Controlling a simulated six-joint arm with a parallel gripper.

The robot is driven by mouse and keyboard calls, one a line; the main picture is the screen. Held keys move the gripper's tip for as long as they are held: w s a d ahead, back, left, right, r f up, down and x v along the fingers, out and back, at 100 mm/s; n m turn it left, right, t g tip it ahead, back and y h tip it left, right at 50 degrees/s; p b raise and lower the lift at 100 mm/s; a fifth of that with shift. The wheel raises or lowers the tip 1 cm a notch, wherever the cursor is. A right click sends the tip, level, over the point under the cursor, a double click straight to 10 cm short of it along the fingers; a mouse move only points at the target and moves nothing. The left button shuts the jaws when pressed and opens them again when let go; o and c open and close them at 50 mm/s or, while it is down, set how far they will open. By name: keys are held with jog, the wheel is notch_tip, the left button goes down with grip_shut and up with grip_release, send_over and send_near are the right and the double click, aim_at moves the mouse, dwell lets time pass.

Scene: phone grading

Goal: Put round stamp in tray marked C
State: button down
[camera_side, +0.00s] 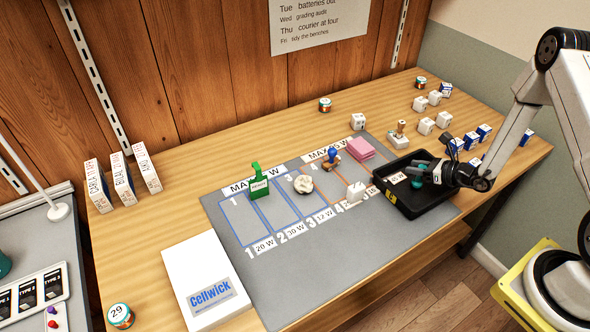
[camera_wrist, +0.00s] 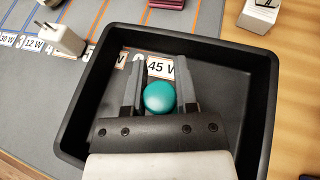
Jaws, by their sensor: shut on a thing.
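My gripper (camera_wrist: 157,80) is shut on a teal, round-topped thing (camera_wrist: 159,97), which looks like the round stamp's knob. Its lower part is hidden in the wrist view. In the side view my gripper (camera_side: 422,172) is over the black tray (camera_side: 440,208), with the teal thing (camera_side: 417,183) at its jaws, low inside the tray's walls. I cannot tell whether it touches the tray floor. A white 45 W card (camera_wrist: 160,68) shows past the fingers within the tray's outline. I cannot read a letter C on the tray.
A green stamp (camera_side: 259,182), a blue-handled stamp (camera_side: 331,158) and a white plug (camera_side: 356,192) stand on the grey mat (camera_side: 290,275). A pink stack (camera_side: 360,149) and a wooden-handled stamp (camera_side: 399,136) stand behind the tray. Several small boxes and cubes lie at the back right.

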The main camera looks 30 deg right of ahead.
jog(key=shift+f, duration=0.3)
jog(key=shift+f, duration=0.1)
jog(key=shift+c, duration=2)
grip_release()
jog(key=v, duration=1.2)
jog(key=shift+a, duration=0.1)
